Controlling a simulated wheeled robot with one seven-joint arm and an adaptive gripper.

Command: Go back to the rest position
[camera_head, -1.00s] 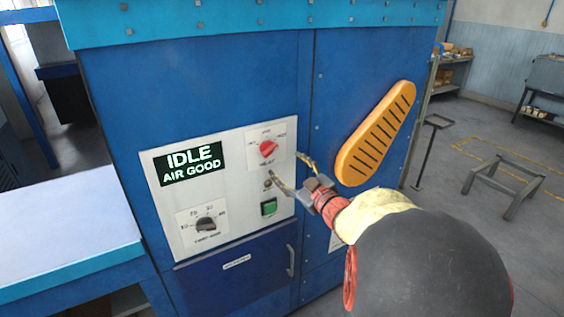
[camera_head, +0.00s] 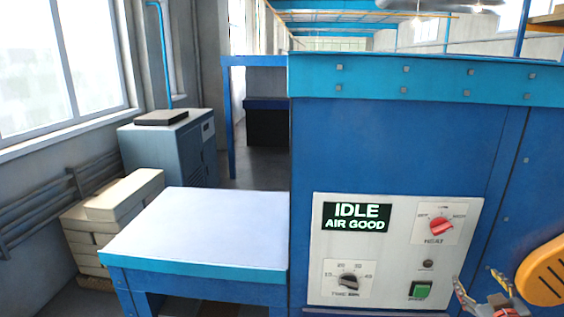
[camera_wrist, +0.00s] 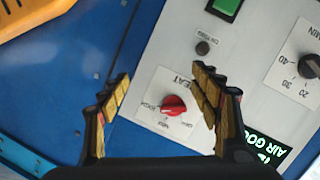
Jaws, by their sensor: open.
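My gripper (camera_head: 483,284) is at the lower right of the head view, in front of the blue dryer cabinet (camera_head: 400,140). Its fingers are spread apart with nothing between them. In the wrist view the open gripper (camera_wrist: 160,88) faces the white control panel, with the red heat knob (camera_wrist: 174,105) seen between the fingers and apart from them. The panel (camera_head: 325,270) carries a lit display (camera_head: 357,217) reading IDLE, AIR GOOD. The red heat knob (camera_head: 442,225), black timer knob (camera_head: 348,282) and green button (camera_head: 419,290) also show. Most of my arm is out of the head view.
A white-topped blue table (camera_head: 205,228) adjoins the cabinet on the left. An orange slotted part (camera_head: 545,275) is on the cabinet at right. A stack of pale boxes (camera_head: 110,215) and a grey cabinet (camera_head: 170,150) stand by the windows. The tabletop is bare.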

